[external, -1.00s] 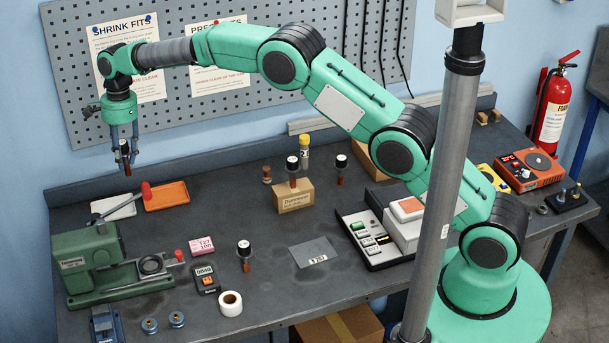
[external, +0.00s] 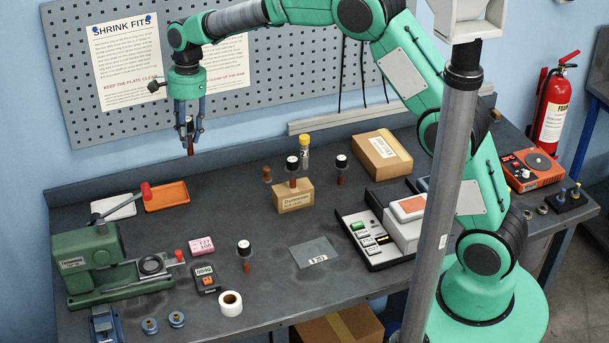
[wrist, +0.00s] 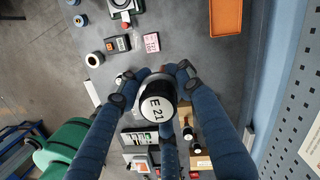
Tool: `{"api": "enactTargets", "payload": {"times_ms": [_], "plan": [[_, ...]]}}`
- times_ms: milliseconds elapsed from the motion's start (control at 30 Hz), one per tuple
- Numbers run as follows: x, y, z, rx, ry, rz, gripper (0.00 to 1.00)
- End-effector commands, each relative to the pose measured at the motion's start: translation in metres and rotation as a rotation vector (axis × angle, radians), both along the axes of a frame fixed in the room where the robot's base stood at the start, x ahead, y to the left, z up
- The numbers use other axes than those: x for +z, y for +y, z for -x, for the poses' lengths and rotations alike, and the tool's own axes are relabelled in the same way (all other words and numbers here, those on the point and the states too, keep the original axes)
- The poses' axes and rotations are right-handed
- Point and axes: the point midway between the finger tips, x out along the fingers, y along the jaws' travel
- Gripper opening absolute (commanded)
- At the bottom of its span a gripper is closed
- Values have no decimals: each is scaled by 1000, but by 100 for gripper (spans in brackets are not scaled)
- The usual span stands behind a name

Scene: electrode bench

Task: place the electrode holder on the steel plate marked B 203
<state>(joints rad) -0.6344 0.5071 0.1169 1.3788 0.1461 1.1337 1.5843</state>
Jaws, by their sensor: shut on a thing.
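My gripper (external: 189,137) is shut on an electrode holder (external: 190,149), held upright high above the back of the bench, in front of the pegboard. In the wrist view the holder's black-sided cap with a white top (wrist: 155,107) reads E 21, between my blue fingers (wrist: 155,85). The steel plate (external: 315,250) is a thin grey sheet lying flat at the middle front of the bench, bare, with a small white label too small to read surely. It lies well below and to the right of my gripper. The plate cannot be made out in the wrist view.
Similar capped holders stand on the bench (external: 244,250), by the cardboard box (external: 293,198) and right of it (external: 341,168). A black tray with a white device (external: 405,232) is right of the plate. A green press (external: 90,265) and orange tray (external: 166,196) are left.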

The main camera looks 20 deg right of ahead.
Motion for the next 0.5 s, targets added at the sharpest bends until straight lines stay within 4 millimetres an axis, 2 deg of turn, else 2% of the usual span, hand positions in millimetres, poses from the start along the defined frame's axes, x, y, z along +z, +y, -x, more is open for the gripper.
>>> {"api": "enactTargets", "payload": {"times_ms": [100, 500], "plan": [[4, -24, 11, -5, -1, -2, 0], [7, -98, 59, -14, 1, -3, 0]]}}
